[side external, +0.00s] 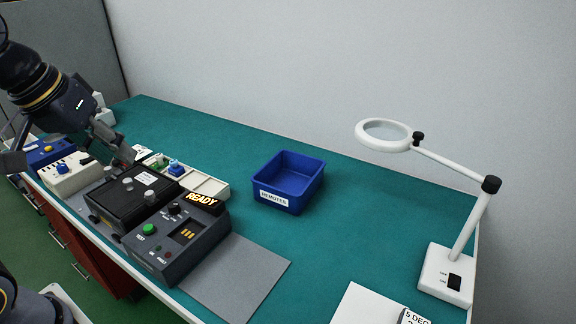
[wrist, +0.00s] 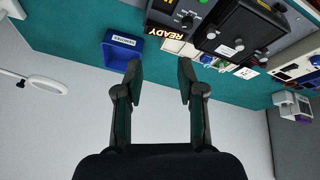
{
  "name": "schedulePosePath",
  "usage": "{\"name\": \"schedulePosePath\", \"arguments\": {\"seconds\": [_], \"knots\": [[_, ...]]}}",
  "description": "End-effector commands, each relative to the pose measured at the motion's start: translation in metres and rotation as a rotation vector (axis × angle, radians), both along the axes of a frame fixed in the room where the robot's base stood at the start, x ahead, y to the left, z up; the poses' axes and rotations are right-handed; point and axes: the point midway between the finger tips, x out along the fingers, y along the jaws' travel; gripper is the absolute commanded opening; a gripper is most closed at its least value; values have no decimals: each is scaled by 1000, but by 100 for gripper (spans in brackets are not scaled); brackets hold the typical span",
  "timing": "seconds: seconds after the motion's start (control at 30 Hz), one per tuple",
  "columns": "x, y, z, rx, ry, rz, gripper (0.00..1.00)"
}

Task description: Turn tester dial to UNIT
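The tester (side external: 160,262) is a dark grey box on the bench with a lit READY display (side external: 202,202), a green button (side external: 149,229) and a slot with gold contacts. Its small black dial (side external: 174,209) is on the top face, left of the display; its setting is too small to read. In the wrist view the tester (wrist: 168,8) is at the top edge, partly cut off, with the dial (wrist: 187,21) beside the display. My gripper (wrist: 160,78) is open and empty, its fingers apart. In the side view it is at the far left, above the bench, away from the tester.
A black box (side external: 122,200) with knobs stands beside the tester. A white box with a blue knob (side external: 72,178) is further left. A blue REMOTES bin (side external: 289,182) is behind the tester. A magnifier lamp (side external: 446,275) stands at right.

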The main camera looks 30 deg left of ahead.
Motion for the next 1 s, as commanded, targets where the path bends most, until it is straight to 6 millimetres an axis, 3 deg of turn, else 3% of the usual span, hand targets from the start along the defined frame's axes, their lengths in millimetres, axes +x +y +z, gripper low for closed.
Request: {"name": "schedulePosePath", "arguments": {"seconds": [0.17, 0.3, 0.4, 0.6, 0.77, 1.0], "knots": [[54, 23, 1, -87, 133, 273, 55], [94, 51, -21, -141, 251, 455, 55], [111, 69, -42, -159, 313, 515, 55], [114, 87, -72, -175, 388, 562, 55], [114, 88, -90, -174, 390, 564, 55], [115, 86, -146, -174, 392, 562, 55]]}}
